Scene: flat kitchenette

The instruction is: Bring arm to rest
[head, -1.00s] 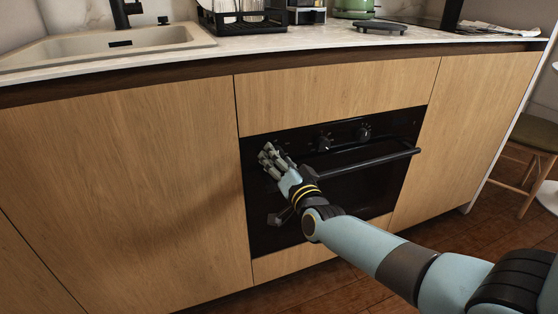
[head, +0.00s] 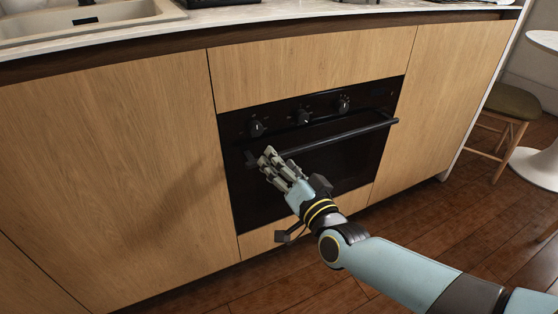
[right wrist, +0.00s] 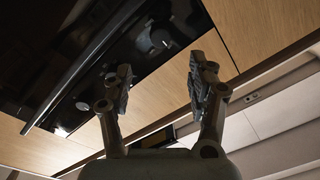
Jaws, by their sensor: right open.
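My right arm (head: 400,268) reaches in from the lower right in the head view. My right gripper (head: 266,160) is open and empty, in front of the left part of the black oven (head: 345,160), near the left end of its handle (head: 340,136). I cannot tell whether the fingers touch the handle. In the right wrist view the two fingers of my right gripper (right wrist: 160,85) stand apart with nothing between them. The oven front (right wrist: 75,45) and a knob (right wrist: 152,40) show beyond them. My left gripper is not in view.
Wooden cabinet fronts (head: 110,170) flank the oven, under a countertop with a sink (head: 80,22). A stool (head: 510,105) and a white round table (head: 540,165) stand at the right. The wooden floor (head: 430,215) is clear between them and the cabinets.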

